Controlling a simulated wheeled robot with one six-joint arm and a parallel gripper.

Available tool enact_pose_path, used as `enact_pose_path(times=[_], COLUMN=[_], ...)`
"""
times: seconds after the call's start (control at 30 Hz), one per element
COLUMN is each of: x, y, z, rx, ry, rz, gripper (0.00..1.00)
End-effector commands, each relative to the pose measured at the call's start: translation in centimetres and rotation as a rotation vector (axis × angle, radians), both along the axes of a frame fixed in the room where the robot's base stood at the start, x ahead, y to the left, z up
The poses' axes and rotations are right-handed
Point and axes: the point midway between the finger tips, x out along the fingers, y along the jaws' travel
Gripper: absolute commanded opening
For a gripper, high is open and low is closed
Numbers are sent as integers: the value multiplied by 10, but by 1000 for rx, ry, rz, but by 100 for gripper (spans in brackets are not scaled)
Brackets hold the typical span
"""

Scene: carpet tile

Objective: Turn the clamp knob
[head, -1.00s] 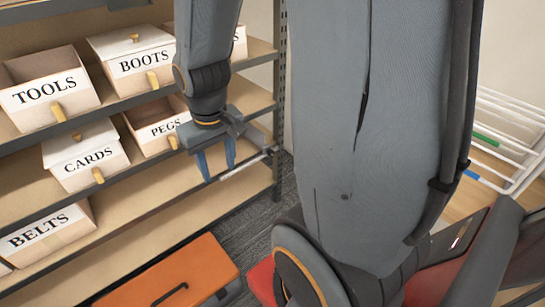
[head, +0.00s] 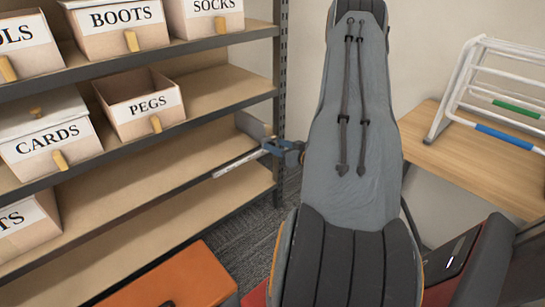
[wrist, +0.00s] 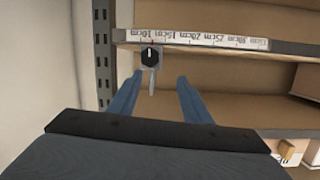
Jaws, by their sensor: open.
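The clamp knob (wrist: 150,56) is black with a white mark. A thin grey bar (wrist: 152,82) extends from the knob towards me. My gripper (wrist: 160,82) is open, its two blue fingers on either side of that bar in the picture. Whether they touch it I cannot tell. In the head view my gripper (head: 272,149) is at the right part of the shelf edge, beside the strip (head: 237,163). The knob is not distinct there.
Shelves hold labelled boxes, among them PEGS (head: 145,110), CARDS (head: 50,140) and SOCKS (head: 205,15). An orange case (head: 185,280) lies below. A white rack (head: 490,85) stands on a wooden top at right.

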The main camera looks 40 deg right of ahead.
Motion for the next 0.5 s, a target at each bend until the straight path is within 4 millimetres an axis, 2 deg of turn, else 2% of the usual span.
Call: enact_pose_path(times=[0.03,0.13,0.27,0.37,0.5], x=[-10,-27,-40,-40,-24], y=[-8,-16,-21,-21,-20], z=[-19,-32,-38,-38,-37], rx=[21,48,70,73,73], ry=[-47,-135,-201,-220,-220], rz=[-2,6,13,16,19], gripper=[44,44,44,44,44])
